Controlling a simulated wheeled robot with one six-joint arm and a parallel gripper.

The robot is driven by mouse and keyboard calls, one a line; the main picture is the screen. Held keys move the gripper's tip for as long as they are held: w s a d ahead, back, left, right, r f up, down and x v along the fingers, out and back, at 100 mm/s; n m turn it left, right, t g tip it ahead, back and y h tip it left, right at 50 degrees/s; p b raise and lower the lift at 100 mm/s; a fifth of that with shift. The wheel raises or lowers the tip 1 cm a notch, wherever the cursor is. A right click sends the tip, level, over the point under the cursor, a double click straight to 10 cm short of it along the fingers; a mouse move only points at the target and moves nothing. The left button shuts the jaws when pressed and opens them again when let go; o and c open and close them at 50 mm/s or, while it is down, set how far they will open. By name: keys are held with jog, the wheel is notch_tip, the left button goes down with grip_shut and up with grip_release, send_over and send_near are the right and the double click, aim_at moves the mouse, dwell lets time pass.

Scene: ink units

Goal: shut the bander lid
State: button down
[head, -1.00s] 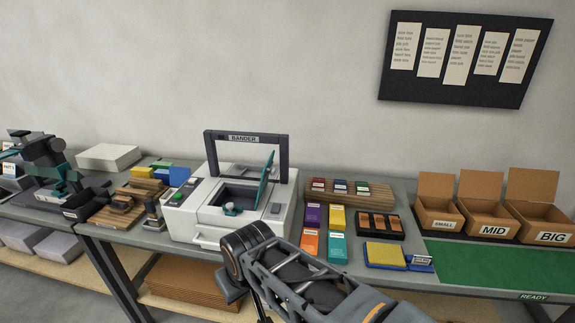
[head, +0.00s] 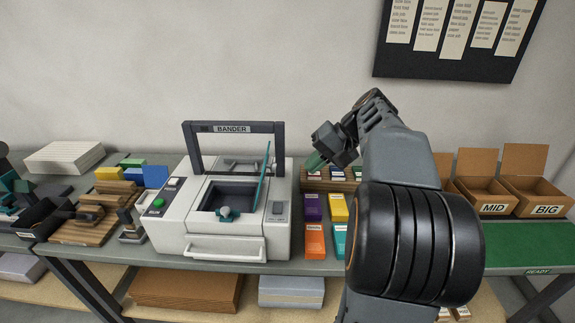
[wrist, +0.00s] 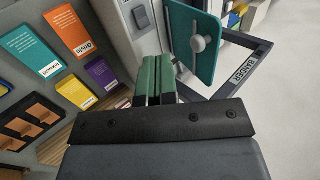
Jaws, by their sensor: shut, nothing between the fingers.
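The bander (head: 220,248) is a white machine on the bench with a dark arch (head: 194,150) labelled BANDER over it. Its teal lid (head: 263,180) stands open, nearly upright and seen edge-on, at the right side of the dark opening (head: 237,194). In the wrist view the lid (wrist: 183,52) shows its flat face with a round grey knob (wrist: 199,43). My gripper (head: 315,161) is to the right of the lid, above the bench. Its green fingers, also in the wrist view (wrist: 156,68), are together and empty, apart from the lid as far as I can tell.
Coloured boxes (head: 314,207) lie right of the bander, with a wooden rack (head: 312,181) behind them. Wooden blocks (head: 95,222) sit to its left. Cardboard boxes (head: 540,199) stand at the far right. My arm hides part of the bench.

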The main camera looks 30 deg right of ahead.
jog(key=d+r+t+y, duration=0.1)
jog(key=d+r+y, duration=0.15)
jog(key=d, duration=0.35)
jog(key=w+a+r+x, duration=0.1)
jog(key=r+x, duration=0.1)
jog(key=x, duration=1)
jog(key=shift+w+a+t+h+p, duration=0.25)
jog(key=shift+t+h+p, duration=0.05)
jog(key=shift+h+p, duration=0.1)
jog(key=shift+r, duration=0.2)
